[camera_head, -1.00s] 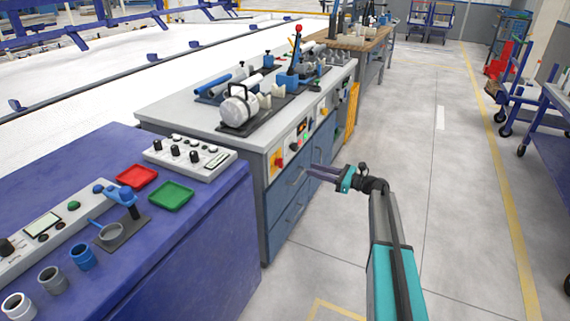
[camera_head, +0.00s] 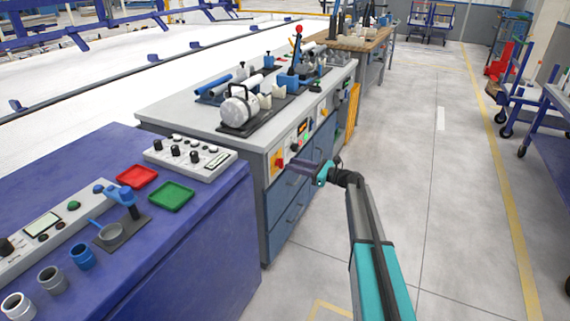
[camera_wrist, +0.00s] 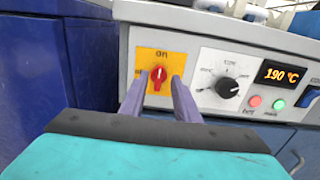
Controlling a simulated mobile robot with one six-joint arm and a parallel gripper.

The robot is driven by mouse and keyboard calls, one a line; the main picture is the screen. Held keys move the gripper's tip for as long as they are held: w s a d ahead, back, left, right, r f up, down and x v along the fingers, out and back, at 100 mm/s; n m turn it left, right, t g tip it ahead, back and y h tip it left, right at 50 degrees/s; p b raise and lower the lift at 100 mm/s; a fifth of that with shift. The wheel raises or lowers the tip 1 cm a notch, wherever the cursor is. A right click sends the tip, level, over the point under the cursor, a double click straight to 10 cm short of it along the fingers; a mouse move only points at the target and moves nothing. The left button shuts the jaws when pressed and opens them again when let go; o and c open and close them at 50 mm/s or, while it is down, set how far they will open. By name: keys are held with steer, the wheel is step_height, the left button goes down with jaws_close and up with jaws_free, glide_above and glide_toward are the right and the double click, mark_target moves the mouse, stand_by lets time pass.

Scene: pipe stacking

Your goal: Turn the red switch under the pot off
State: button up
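The red switch (camera_wrist: 157,75) sits on a yellow plate (camera_wrist: 172,61) on the front panel of the grey-topped bench. In the wrist view its handle looks about upright, below the word "on"; a label at its left is partly covered. In the head view the red switch (camera_head: 279,162) is small, on the panel's near end. My gripper (camera_wrist: 155,88) is open, its two purple fingers apart on either side of the switch in the picture. I cannot tell whether they touch it. In the head view my gripper (camera_head: 293,163) is close to the panel.
Right of the switch are a black dial (camera_wrist: 228,88), a display (camera_wrist: 280,74) reading 190 °C, and red and green buttons. A blue cabinet (camera_wrist: 60,70) stands at the left. The floor aisle (camera_head: 440,180) right of my arm is clear.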

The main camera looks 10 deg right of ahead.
mark_target(283, 162)
steer(key=shift+x, duration=2.1)
steer(key=shift+c, duration=0.4)
steer(key=c, duration=0.6)
steer(key=shift+a, duration=0.1)
